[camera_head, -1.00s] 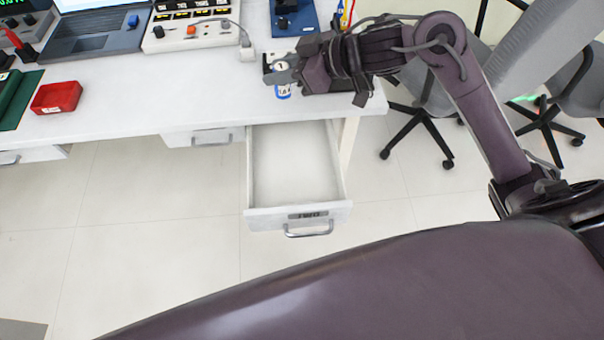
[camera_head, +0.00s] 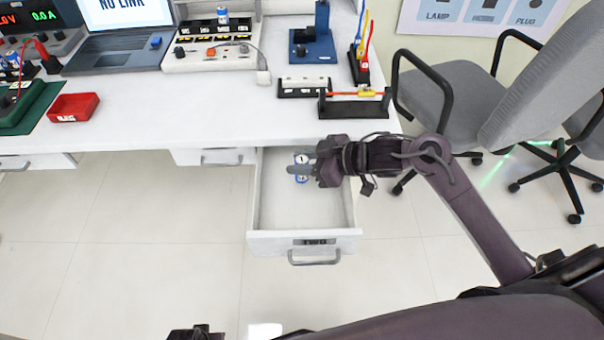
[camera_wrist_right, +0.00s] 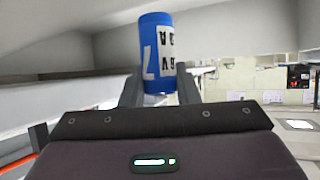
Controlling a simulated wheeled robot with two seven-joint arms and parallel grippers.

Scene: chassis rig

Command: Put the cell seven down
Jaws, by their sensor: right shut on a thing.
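The cell seven (camera_head: 301,180) is a small blue cylinder with a white label; its 7 shows in the wrist view (camera_wrist_right: 155,50). My right gripper (camera_head: 303,169) is shut on it, fingers on either side. They show over the inside of the open drawer TWO (camera_head: 275,237), towards its back under the desk edge. The cell looks about upright. I cannot tell whether it touches the drawer floor. The rest of the drawer is empty. My left gripper is not clearly seen.
The white desk (camera_head: 190,115) is above and behind the drawer. On it are a red bin (camera_head: 74,107), a laptop (camera_head: 125,50), a black holder (camera_head: 355,107) and a blue stand (camera_head: 311,47). A grey chair (camera_head: 450,90) stands at the right.

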